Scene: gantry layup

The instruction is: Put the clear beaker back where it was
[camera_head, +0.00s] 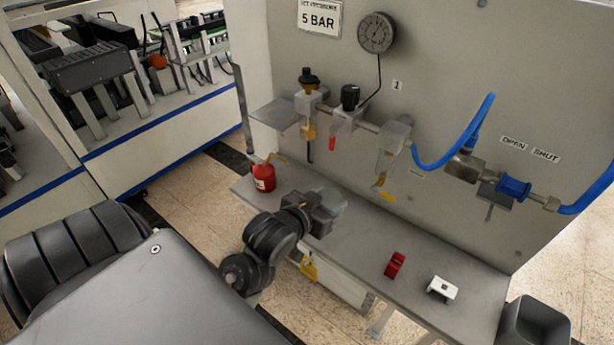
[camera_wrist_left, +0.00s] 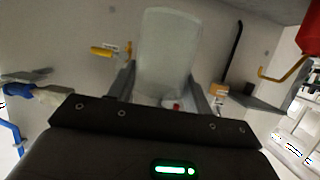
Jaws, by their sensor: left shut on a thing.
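The clear beaker (camera_wrist_left: 166,48) is a pale, see-through cup between the two fingers of my left gripper (camera_wrist_left: 162,85) in the left wrist view. The fingers press on its sides. In the head view my left gripper (camera_head: 326,208) is over the grey bench (camera_head: 375,240), near its left half, below the row of fittings on the panel. The beaker shows there only faintly, as a pale shape (camera_head: 337,201) at the fingertips. I cannot tell whether it touches the bench. My right gripper is not in view.
A red oil can (camera_head: 264,178) stands on the bench's left end. A red part (camera_head: 396,264) and a white block (camera_head: 442,288) lie to the right, with bare bench between. A grey bin (camera_head: 535,324) is at the right end. Bowls and valves (camera_head: 393,145) hang from the panel.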

